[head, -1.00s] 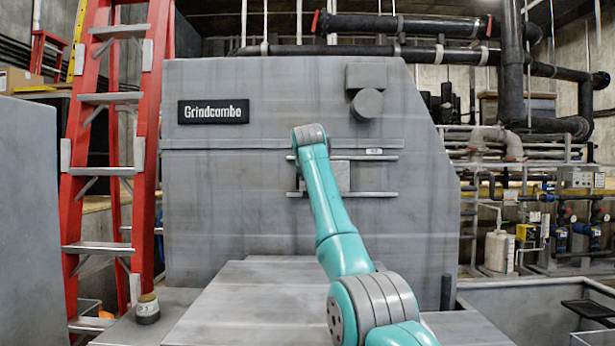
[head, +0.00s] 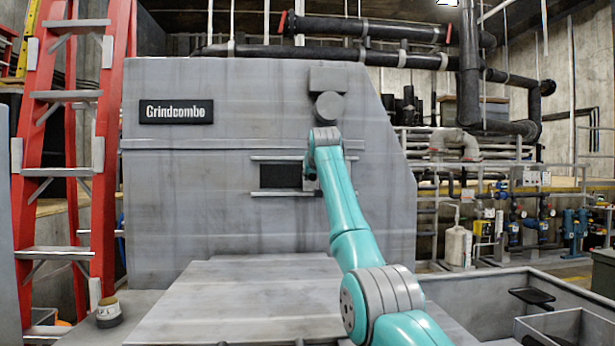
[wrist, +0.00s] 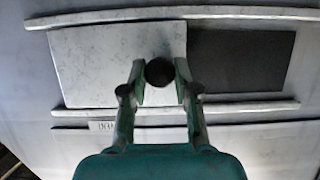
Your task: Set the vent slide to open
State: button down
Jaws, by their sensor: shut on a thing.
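The vent slide is a pale, marbled plate (wrist: 95,65) between two horizontal rails, at the left of the wrist view. Beside it lies a dark rectangular opening (wrist: 240,60). In the head view the dark opening (head: 279,176) shows left of my arm's end, and my arm hides most of the slide. A round black knob (wrist: 159,72) stands on the slide near its edge on the opening's side. My gripper (wrist: 160,78) is shut on this knob, with one finger on each side. In the head view the fingers are hidden behind my arm.
The rails (head: 268,194) are on the grey Grindcombo housing (head: 180,215). A round grey fitting (head: 329,106) sticks out above my arm's end. A red ladder (head: 105,170) stands at the left. A grey sloping surface (head: 250,290) lies below, and an open bin is at the lower right.

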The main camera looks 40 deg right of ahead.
jog(key=shift+s+d, duration=0.15)
jog(key=shift+d, duration=0.05)
jog(key=c, duration=0.9)
grip_release()
jog(key=shift+d, duration=0.1)
jog(key=shift+o, duration=0.2)
jog(key=shift+a, duration=0.2)
